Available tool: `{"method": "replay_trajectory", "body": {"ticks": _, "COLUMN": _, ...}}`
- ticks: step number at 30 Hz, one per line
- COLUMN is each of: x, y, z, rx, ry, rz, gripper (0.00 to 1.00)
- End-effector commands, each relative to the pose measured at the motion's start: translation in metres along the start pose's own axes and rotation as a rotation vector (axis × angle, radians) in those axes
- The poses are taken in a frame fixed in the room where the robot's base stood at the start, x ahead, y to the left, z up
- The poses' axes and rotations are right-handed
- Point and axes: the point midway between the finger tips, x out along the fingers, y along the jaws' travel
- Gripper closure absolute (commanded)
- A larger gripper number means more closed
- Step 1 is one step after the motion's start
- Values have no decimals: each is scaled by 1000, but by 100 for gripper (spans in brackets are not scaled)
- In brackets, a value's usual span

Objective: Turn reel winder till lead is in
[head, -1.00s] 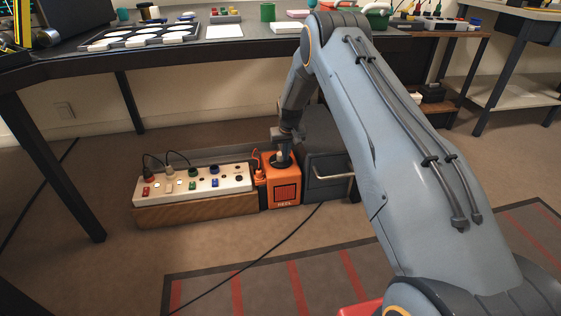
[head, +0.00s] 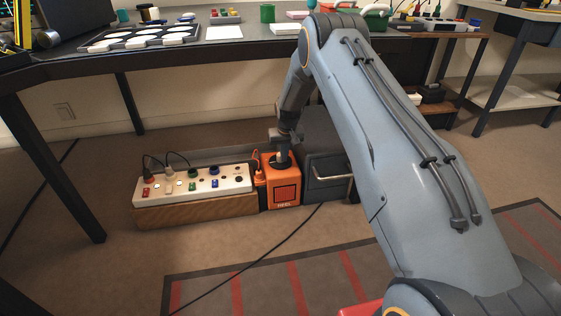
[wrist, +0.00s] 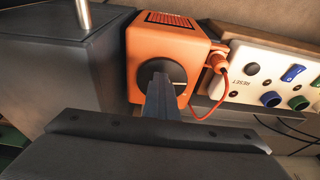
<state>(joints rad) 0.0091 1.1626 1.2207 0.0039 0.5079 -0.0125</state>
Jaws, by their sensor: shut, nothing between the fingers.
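The orange reel box (head: 281,186) stands on the floor under the bench, with a dark red square on its front. Its black round winder (wrist: 161,73) is on the top face. My gripper (wrist: 160,88) is shut, and its fingers reach onto the winder, hiding part of it. In the head view my gripper (head: 283,153) comes down on the box from above. An orange lead (wrist: 217,98) runs from a plug (wrist: 217,61) at the box's side and hangs in a loop beside the box.
A white socket panel (head: 218,182) with colored plugs and switches sits on a wooden block (head: 196,210) left of the box. A dark cabinet (head: 325,168) with a metal handle is close on the right. The bench top (head: 240,48) is overhead; open floor lies in front.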

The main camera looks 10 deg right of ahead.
Motion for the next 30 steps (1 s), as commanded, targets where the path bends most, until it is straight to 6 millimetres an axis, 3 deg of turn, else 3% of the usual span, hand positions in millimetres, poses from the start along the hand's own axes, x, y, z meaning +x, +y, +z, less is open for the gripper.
{"method": "replay_trajectory", "body": {"ticks": 17, "x": 0, "y": -16, "z": -1, "rx": -1, "ry": 1, "rz": -1, "gripper": 100}}
{"method": "replay_trajectory", "body": {"ticks": 30, "x": -3, "y": -18, "z": 6, "rx": 0, "ry": 0, "rz": 0, "gripper": 100}}
